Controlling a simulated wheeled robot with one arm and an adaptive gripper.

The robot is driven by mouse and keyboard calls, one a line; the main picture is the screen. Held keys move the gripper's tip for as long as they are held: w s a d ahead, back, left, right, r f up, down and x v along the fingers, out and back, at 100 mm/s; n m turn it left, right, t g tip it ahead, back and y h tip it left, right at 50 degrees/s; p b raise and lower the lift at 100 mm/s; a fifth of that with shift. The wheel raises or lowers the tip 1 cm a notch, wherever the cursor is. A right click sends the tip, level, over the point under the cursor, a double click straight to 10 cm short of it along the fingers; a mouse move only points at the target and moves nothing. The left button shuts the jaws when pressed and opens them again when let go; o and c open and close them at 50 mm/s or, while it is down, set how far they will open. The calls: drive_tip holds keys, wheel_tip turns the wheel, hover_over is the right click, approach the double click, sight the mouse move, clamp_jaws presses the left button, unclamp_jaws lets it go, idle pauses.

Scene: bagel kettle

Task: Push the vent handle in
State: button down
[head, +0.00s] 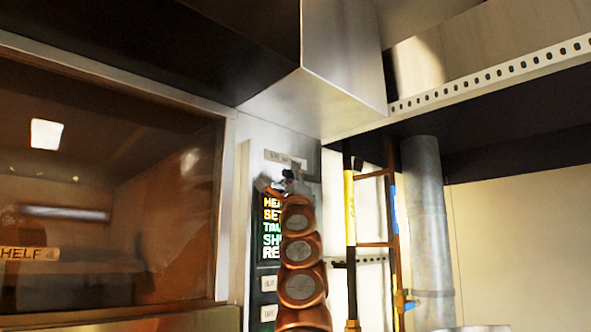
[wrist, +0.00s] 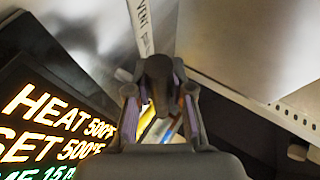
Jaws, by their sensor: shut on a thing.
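The vent handle (wrist: 158,68) shows in the wrist view as a dark knob between the fingers of my gripper (wrist: 160,92). The fingers are shut on it from both sides. A pale label strip (wrist: 142,28) reading "VENT" lies just beyond the knob; the rest of its text is hard to read. In the head view my gripper (head: 286,184) is at the upper part of the control panel, just below a small label plate (head: 284,158). The handle's shaft and how far it stands out are hidden by the gripper.
The lit display (head: 271,228) with heat and set readings is just below my gripper, with buttons (head: 268,283) under it. An oven window (head: 110,190) is on the left. A metal hood (head: 335,75) hangs above.

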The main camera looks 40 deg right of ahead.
drive_tip(key=c, duration=1)
unclamp_jaws()
drive_tip(key=shift+w, duration=0.15)
drive_tip(key=shift+a, duration=0.15)
